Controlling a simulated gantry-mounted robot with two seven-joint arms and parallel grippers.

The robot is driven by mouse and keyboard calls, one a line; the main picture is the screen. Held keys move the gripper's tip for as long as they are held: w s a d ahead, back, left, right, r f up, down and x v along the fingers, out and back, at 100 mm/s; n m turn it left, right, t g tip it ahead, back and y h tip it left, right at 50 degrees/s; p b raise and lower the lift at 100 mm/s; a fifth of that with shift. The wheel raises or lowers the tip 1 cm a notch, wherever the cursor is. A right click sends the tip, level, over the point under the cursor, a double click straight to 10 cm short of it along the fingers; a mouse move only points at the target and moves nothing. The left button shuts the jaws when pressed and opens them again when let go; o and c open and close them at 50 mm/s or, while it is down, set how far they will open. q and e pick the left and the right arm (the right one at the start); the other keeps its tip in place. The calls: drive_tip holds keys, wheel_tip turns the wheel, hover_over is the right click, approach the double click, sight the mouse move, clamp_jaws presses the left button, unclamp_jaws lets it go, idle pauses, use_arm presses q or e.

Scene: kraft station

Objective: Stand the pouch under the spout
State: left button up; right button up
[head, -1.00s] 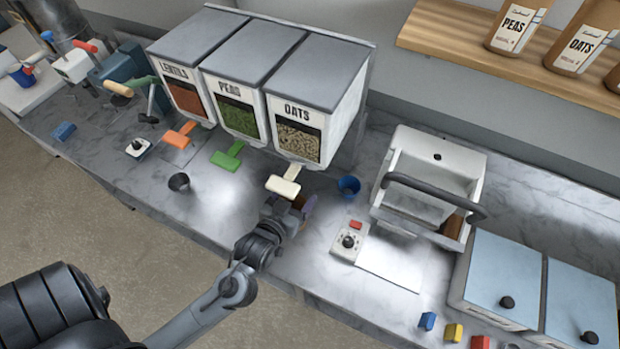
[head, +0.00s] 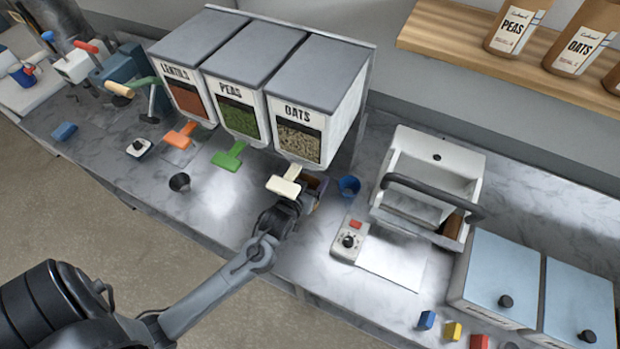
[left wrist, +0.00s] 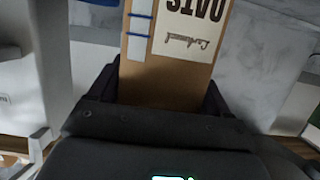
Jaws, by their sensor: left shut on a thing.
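A brown kraft pouch with a white OATS label (left wrist: 185,45) is between the fingers of my left gripper in the left wrist view; the label reads upside down there. My left gripper (head: 297,204) is shut on it. In the head view, only a small part of the pouch (head: 314,183) shows, beside the white spout handle (head: 284,185) below the oats dispenser (head: 301,130). The gripper and the handle hide most of it, and I cannot tell whether its base touches the counter. My right gripper is not in view.
A scale (head: 392,258) and a white bag sealer-like machine (head: 430,180) are further right. Green (head: 229,156) and orange (head: 181,135) handles are to the left.

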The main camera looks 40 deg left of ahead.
use_arm(q)
drive_tip(key=shift+f, duration=0.15)
drive_tip(key=o, duration=1.4)
drive_tip(key=shift+r, duration=0.2)
drive_tip(key=shift+s+d, duration=0.15)
drive_tip(key=shift+s, duration=0.25)
drive_tip(key=s+d+m+g+h, duration=0.1)
drive_tip(key=s+d+g, duration=0.2)
drive_tip(key=s, duration=0.4)
drive_tip(key=s+d+m+g+h, duration=0.1)
drive_tip(key=s+d+m+g, duration=0.1)
drive_tip(key=s, duration=0.6)
drive_tip(key=s+d+f+m+g+h, duration=0.1)
drive_tip(key=s+d+m+g+h, duration=0.1)
drive_tip(key=s+d+g, duration=0.2)
drive_tip(key=shift+s+d+g, duration=0.15)
drive_tip(key=shift+s+g, duration=0.25)
drive_tip(key=shift+s, duration=0.5)
drive_tip(key=shift+s+d+g, duration=0.1)
drive_tip(key=shift+s+g, duration=0.3)
drive_tip(key=shift+s, duration=0.5)
